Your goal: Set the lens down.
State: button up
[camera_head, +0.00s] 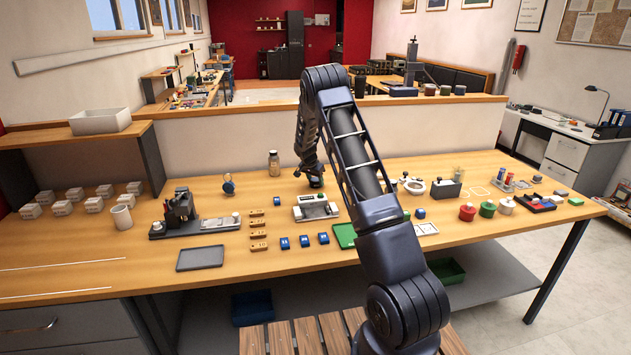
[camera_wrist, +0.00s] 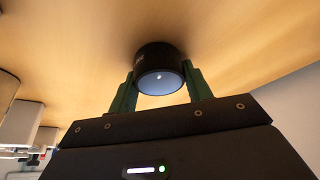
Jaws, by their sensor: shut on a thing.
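The lens (camera_wrist: 160,70) is a short black cylinder with a pale bluish glass face, seen in the wrist view. My gripper (camera_wrist: 160,83) is shut on it, with one green finger on each side. The wooden tabletop (camera_wrist: 85,45) is close behind the lens, and I cannot tell whether they touch. In the head view my gripper (camera_head: 315,176) points down low over the bench, behind a grey device with a light panel (camera_head: 316,207). The lens shows there only as a small dark shape (camera_head: 316,183) under my gripper.
A glass jar (camera_head: 274,163) and a round blue item on a stand (camera_head: 228,184) are left of my gripper. A white ring-shaped part (camera_head: 414,186) and a dark block (camera_head: 446,189) are to its right. Bare wood lies between the jar and the blue item.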

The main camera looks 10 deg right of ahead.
jog(key=o, duration=1.1)
jog(key=shift+c, duration=0.2)
jog(key=v, duration=1.2)
jog(key=s+d+r+n+y, duration=0.1)
jog(key=s+d+r+n, duration=0.1)
jog(key=s+r, duration=1.05)
jog(key=s+d+r+n+y, duration=0.1)
jog(key=s+d+r+n, duration=0.15)
jog(key=s+r, duration=1)
jog(key=s+f+n, duration=0.1)
jog(key=s+n, duration=0.1)
jog(key=s, duration=1.4)
jog(key=s+f+n+t+y, duration=0.1)
jog(key=s+f+n, duration=0.1)
jog(key=s, duration=1.4)
jog(key=shift+s+a, duration=0.35)
jog(key=shift+s, duration=0.05)
jog(key=shift+f+n, duration=0.1)
jog(key=shift+n, duration=0.15)
